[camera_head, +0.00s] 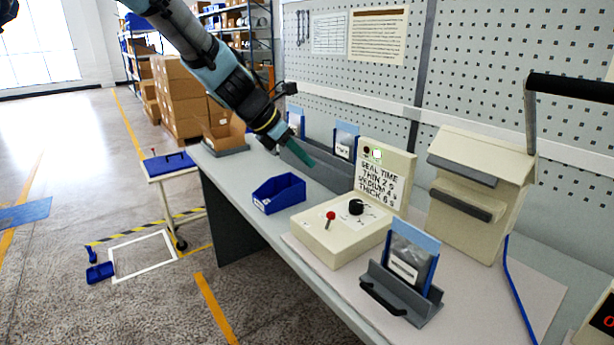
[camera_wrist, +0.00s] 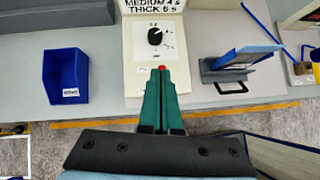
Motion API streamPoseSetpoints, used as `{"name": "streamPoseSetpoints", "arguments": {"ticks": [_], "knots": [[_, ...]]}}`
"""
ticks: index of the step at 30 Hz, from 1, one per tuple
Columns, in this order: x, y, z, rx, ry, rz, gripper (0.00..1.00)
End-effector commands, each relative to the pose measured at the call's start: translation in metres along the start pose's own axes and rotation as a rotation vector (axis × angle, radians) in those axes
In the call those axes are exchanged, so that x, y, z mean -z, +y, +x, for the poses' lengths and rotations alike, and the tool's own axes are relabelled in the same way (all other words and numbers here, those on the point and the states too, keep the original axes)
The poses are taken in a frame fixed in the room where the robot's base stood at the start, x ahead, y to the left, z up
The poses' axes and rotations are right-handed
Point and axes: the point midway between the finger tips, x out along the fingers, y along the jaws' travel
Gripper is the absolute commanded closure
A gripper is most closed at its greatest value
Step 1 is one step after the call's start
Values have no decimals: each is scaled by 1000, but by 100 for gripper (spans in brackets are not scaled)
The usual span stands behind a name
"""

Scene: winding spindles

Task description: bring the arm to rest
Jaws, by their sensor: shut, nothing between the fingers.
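My arm reaches in from the top left of the head view. My gripper (camera_head: 302,155) hangs above the bench, in front of the grey rack, with its green fingers pointing down and right. In the wrist view my gripper (camera_wrist: 160,88) has its two green fingers together and nothing between them. The fingertips overlap the lower edge of the control box in that view. They touch nothing that I can make out.
The bench (camera_head: 233,172) holds a blue bin (camera_head: 279,193), a cream control box (camera_head: 337,238) with a dial and red-knobbed lever, a grey stand (camera_head: 401,298) holding a pouch, and a cream press (camera_head: 479,190) with a black handle. A pegboard wall (camera_head: 480,60) stands behind.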

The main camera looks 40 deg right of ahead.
Motion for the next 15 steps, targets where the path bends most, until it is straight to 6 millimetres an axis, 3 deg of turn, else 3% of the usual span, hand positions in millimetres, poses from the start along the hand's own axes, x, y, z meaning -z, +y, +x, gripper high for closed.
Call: {"name": "streamPoseSetpoints", "arguments": {"ticks": [15], "knots": [[-4, 0, -5, 1, 0, -1, 100]]}}
